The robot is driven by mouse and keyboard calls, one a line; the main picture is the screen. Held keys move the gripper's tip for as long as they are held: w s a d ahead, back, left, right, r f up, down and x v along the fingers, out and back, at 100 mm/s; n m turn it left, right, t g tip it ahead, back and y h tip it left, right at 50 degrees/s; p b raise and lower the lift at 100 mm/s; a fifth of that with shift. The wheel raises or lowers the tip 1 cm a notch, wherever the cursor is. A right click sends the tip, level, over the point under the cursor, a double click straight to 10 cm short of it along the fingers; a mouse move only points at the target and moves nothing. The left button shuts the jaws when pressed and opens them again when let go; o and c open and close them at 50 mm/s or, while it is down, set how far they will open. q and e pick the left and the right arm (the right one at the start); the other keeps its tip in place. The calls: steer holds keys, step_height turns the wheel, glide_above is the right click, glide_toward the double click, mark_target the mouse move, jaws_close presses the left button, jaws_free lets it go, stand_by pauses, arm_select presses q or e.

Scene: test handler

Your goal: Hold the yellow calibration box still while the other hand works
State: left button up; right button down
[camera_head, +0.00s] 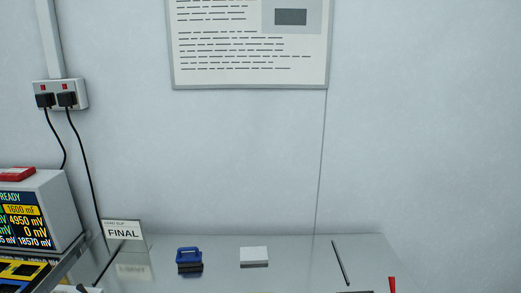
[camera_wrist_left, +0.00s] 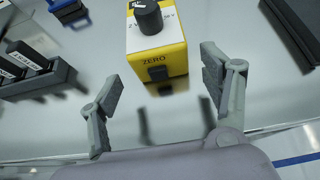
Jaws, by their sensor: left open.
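The yellow calibration box (camera_wrist_left: 157,62) stands on the shiny grey table in the left wrist view. It has a black knob (camera_wrist_left: 148,17) on top, and a black button or switch below the word ZERO on its near face. My left gripper (camera_wrist_left: 162,75) is open, its two grey fingers spread apart on the near side of the box. I see no finger closed on the box. The box is not visible in the head view, nor is either gripper.
A dark rack with labelled slots (camera_wrist_left: 35,75) stands left of the box, with a blue item (camera_wrist_left: 65,8) beyond it. A dark bar (camera_wrist_left: 292,30) lies right. The head view shows a blue-handled block (camera_head: 189,256), a white block (camera_head: 254,253), a FINAL sign (camera_head: 123,231) and a meter (camera_head: 35,215).

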arm_select(q)
steer(key=shift+v, duration=1.05)
steer(key=o, duration=0.6)
steer(key=shift+c, duration=0.2)
